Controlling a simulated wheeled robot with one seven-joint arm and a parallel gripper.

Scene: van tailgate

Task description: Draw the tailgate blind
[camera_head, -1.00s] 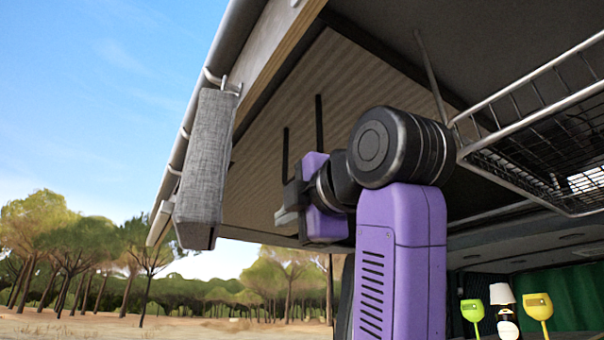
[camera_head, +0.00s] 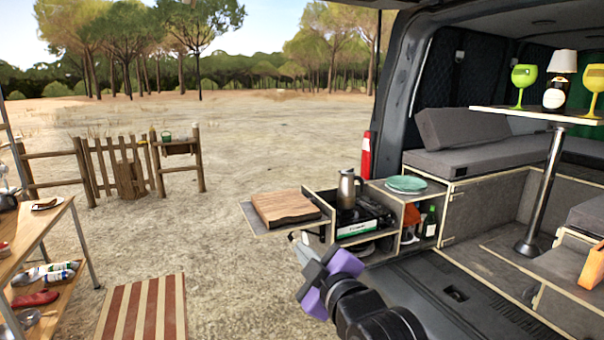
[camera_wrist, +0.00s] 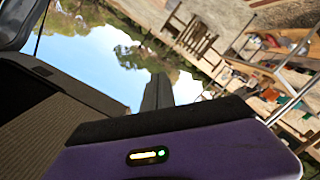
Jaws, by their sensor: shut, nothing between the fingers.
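The blind does not show in the head view now, and I cannot make it out in the wrist view. Part of the raised tailgate (camera_wrist: 40,125), with its ribbed lining, fills the left of the wrist view. My gripper (camera_head: 298,246) is at the bottom middle of the head view, in front of the van's kitchen box, with its purple hand tilted. Its fingers (camera_wrist: 157,92) show dark against the sky in the wrist view. They are shut and hold nothing.
A table (camera_head: 500,116) stands inside. A camp shelf (camera_head: 45,245) and a striped mat (camera_head: 143,308) are at left. Sandy ground between is open.

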